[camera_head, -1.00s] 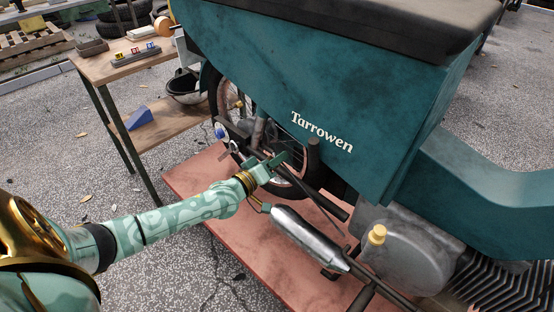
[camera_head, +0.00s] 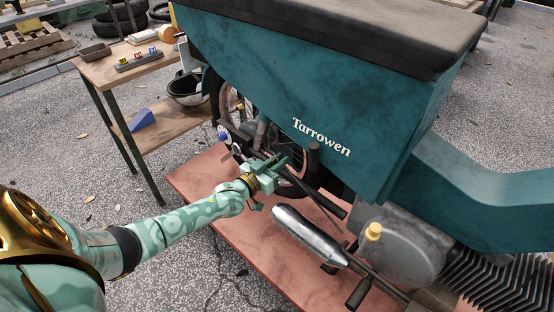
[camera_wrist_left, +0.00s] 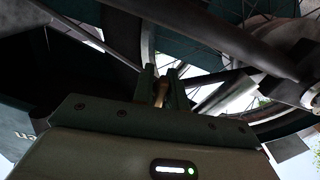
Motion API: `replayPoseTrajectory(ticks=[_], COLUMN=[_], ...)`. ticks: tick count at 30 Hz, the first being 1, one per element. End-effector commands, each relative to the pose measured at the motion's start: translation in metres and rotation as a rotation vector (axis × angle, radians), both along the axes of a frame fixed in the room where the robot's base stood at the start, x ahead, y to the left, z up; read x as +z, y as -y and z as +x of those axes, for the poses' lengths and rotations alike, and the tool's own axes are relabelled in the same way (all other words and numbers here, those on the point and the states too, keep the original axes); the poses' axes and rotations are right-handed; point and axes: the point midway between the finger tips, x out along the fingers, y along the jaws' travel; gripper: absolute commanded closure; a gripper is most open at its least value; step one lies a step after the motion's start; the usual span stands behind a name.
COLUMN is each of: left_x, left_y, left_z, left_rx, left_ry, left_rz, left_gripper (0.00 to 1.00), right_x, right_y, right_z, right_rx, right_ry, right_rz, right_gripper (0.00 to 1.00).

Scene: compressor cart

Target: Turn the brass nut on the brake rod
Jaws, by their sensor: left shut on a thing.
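My left gripper (camera_head: 281,163) reaches in from the left to the rod area low on the teal machine marked "Tarrowen". In the left wrist view, my left gripper (camera_wrist_left: 161,88) is shut on a small brass-coloured piece, the brass nut (camera_wrist_left: 161,92), between its two dark green fingers. In the head view the fingers hide the nut. The brake rod cannot be clearly told apart from the other dark rods and pipes around the fingertips. My right gripper is not in view.
A silver muffler (camera_head: 308,236) lies just right of and below my left gripper. A dark upright peg (camera_head: 313,156) stands close to the fingertips. The red platform (camera_head: 205,178) lies below. A wooden workbench (camera_head: 133,68) stands at the back left.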

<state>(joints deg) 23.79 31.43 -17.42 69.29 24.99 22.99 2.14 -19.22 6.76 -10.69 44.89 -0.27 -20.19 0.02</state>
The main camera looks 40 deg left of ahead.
Motion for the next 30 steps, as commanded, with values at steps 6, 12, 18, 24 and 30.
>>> replayPoseTrajectory(ticks=[6,12,18,24,30], left_x=[0.001,0.0,-0.001,-0.002,-0.002], left_y=[0.0,0.0,0.0,0.0,0.0], left_z=[-0.001,-0.001,-0.001,-0.001,-0.001], left_rx=[0.001,0.0,0.0,-0.001,-0.001], left_ry=[0.015,0.029,0.04,0.05,0.058], left_rz=[0.203,0.391,0.56,0.69,0.772], left_gripper=[1.0,1.0,1.0,1.0,1.0], right_x=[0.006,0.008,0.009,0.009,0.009], right_y=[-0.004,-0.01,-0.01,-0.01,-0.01], right_z=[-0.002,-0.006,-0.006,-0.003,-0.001], right_rx=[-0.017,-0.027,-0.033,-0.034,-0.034], right_ry=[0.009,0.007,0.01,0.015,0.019], right_rz=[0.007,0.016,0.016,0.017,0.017], right_gripper=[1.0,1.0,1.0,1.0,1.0])
